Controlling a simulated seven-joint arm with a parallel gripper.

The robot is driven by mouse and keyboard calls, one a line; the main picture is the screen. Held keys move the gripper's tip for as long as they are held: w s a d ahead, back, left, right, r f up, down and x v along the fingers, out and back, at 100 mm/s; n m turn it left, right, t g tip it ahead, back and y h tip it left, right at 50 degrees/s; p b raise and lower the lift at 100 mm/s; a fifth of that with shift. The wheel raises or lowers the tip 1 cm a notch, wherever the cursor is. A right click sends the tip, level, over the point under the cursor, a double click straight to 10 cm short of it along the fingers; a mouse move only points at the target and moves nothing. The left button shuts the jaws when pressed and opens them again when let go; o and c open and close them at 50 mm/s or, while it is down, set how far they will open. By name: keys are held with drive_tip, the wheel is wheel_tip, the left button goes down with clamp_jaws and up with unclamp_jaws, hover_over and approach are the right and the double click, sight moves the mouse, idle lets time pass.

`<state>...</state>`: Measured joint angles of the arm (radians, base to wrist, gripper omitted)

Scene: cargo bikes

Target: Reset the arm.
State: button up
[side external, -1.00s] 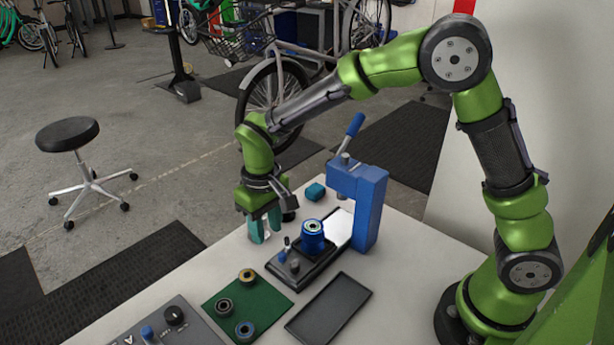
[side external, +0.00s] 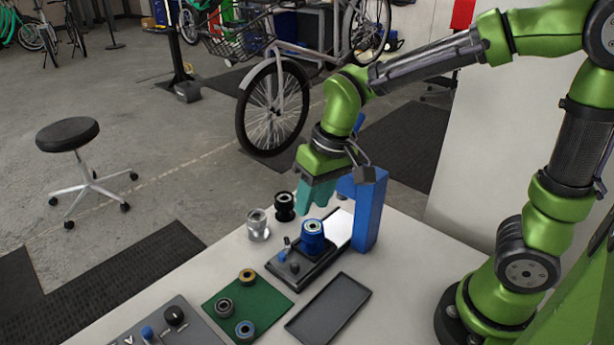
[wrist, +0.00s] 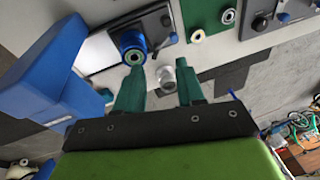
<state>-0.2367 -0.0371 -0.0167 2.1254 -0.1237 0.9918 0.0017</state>
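A black hub (side external: 285,205) stands just behind the silver one.
A blue press (side external: 369,210) stands right beside my gripper. A blue spool (side external: 312,238) sits on the black fixture in front. A green mat (side external: 240,302) with 3 rings, an empty dark tray (side external: 328,308) and a control box (side external: 165,325) lie nearer.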

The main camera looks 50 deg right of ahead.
drive_tip(key=s+d+r+m+t, duration=0.2)
drive_tip(key=s+d+r+t, duration=0.3)
drive_tip(key=s, duration=0.4)
drive_tip(key=shift+d+r+m, duration=0.3)
drive_tip(key=shift+d+r, duration=0.3)
drive_tip(key=shift+r, duration=0.5)
